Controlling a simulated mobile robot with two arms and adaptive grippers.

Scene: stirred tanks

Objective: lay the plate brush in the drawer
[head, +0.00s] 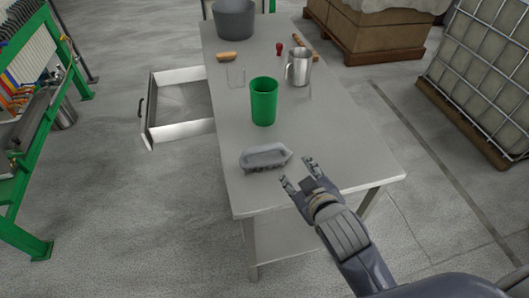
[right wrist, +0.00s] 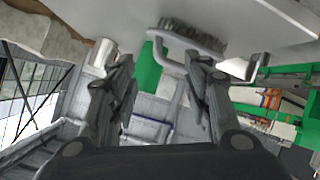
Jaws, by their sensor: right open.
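The plate brush, a grey brush with a loop-like handle (head: 265,157), lies on the near part of the steel table. In the right wrist view its dark bristles (right wrist: 192,36) and grey handle show beyond my fingers. My right gripper (head: 298,173) is open and empty, just to the right of the brush and apart from it. Its two fingers also show in the right wrist view (right wrist: 158,92). The drawer (head: 180,131) is pulled out from the table's left side and looks empty. My left gripper is not in view.
On the table (head: 325,150) stand a green cup (head: 264,102), a clear beaker (head: 235,77), a metal jug (head: 300,68) and a grey pot (head: 234,20). A small wooden-topped item (head: 227,56) lies farther back. A green rack (head: 35,150) stands left, with clear floor between.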

